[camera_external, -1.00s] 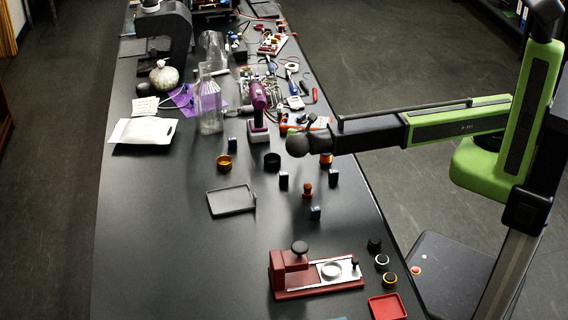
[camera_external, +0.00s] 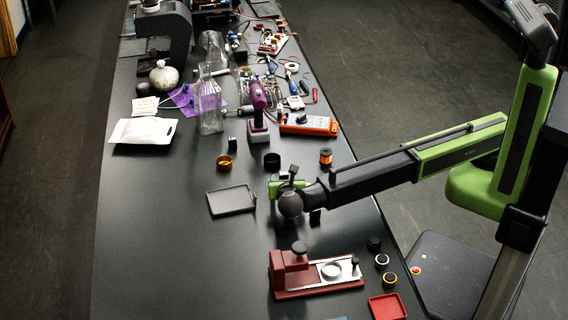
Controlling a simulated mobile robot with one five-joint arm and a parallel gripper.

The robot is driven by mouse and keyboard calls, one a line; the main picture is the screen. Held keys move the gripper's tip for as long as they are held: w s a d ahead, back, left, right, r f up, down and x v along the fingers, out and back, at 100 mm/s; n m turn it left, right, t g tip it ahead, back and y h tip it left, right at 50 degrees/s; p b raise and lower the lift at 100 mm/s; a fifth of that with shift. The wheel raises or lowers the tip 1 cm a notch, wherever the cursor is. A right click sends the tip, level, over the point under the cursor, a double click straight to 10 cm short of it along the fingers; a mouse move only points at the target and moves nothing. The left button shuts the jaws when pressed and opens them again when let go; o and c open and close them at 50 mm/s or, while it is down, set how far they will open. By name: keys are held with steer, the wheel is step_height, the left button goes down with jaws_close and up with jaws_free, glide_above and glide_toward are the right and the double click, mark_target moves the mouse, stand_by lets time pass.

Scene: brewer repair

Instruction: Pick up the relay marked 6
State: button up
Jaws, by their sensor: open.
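Several small dark blocks with bluish faces look like relays; their markings are too small to read, so I cannot tell which is number 6. One relay (camera_external: 233,143) stands apart beyond the orange-brown cup. Another dark block (camera_external: 315,216) shows partly below my arm, just right of my wrist. A pale-topped block (camera_external: 284,176) shows at the far edge of my gripper; I cannot tell whether it is a relay or part of the gripper. My gripper (camera_external: 287,190) is open over the middle of the bench. Its fingertips and whatever lies beneath are hidden.
A black tray (camera_external: 231,201) lies left of my gripper. A red fixture (camera_external: 290,275) stands in front, with a red tray (camera_external: 387,307) to its right. A black cup (camera_external: 272,161), an orange-black cylinder (camera_external: 326,156) and an orange meter (camera_external: 308,124) are behind. The bench's left front is clear.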

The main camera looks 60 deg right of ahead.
steer(key=shift+x, duration=1.1)
jaws_close()
steer(key=shift+r, duration=0.1)
